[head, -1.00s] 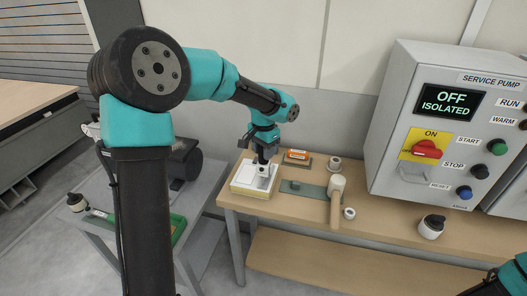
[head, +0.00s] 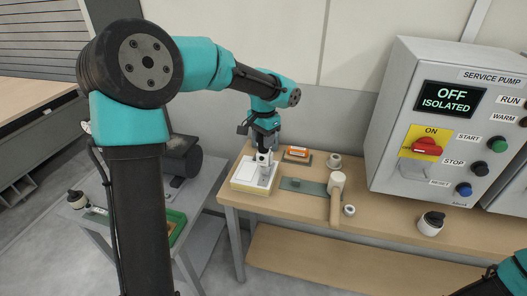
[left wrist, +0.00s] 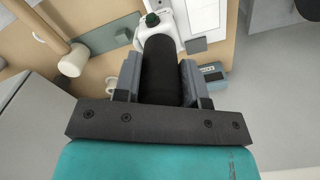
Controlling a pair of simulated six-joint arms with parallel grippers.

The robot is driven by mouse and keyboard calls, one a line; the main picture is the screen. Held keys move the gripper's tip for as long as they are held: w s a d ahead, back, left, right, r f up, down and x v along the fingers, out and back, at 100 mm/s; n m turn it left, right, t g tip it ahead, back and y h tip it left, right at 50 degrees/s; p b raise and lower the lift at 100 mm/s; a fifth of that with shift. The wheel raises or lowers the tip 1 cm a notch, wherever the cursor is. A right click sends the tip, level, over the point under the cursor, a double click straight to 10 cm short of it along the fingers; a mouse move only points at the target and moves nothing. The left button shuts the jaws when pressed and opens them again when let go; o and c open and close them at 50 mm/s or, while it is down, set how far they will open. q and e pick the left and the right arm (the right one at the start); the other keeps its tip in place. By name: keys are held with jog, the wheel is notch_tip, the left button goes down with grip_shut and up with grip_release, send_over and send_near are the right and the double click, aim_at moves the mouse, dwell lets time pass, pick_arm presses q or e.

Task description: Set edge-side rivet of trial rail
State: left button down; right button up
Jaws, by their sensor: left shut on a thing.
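My left gripper (head: 264,143) is shut on a riveting tool with a black round grip (left wrist: 160,72), a white head (head: 265,157) and a dark green knob (left wrist: 152,20). It holds the tool upright over a pale block with a white top (head: 244,172) on the wooden bench. A grey strip (head: 267,175), perhaps the trial rail, lies along the block's right side, just below the tool. The tool's tip and any rivet are too small to make out. Whether the tip touches the strip I cannot tell. My right gripper is out of view.
An orange-labelled box (head: 297,154), a cup (head: 334,161) and a white ring (head: 348,211) stand nearby. The pump cabinet (head: 405,190) stands at right. A cart (head: 205,205) stands left.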

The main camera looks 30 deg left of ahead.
pick_arm(q)
jog(key=shift+r, duration=0.1)
jog(key=shift+r, duration=2.95)
jog(key=d+f+n, duration=0.3)
jog(key=d, duration=1)
jog(key=shift+w+d, duration=0.25)
jog(key=shift+d, duration=0.1)
jog(key=shift+f, duration=0.1)
